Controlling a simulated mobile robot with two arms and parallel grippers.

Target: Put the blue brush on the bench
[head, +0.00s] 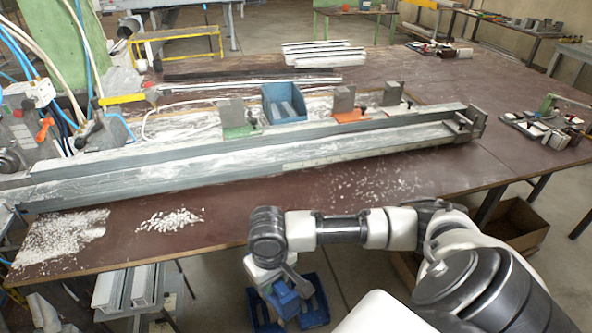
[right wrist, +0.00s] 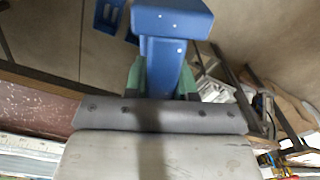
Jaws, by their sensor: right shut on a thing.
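My right gripper (head: 284,285) hangs in front of the near edge of the brown bench (head: 340,205), at the lower middle of the head view. It is shut on the blue brush (head: 285,299). In the right wrist view the brush (right wrist: 172,22) shows a wide blue block and a narrower blue part between the greenish fingers of the gripper (right wrist: 163,78). The brush is off the bench, with floor behind it. Part of it is hidden by the gripper. My left gripper is out of view.
A long metal profile (head: 240,158) with clamps lies across the bench. A blue bin (head: 284,103) stands behind it. White chips (head: 170,220) lie near the front edge. Blue crates (head: 315,303) stand on the floor below. The front strip of the bench has free room.

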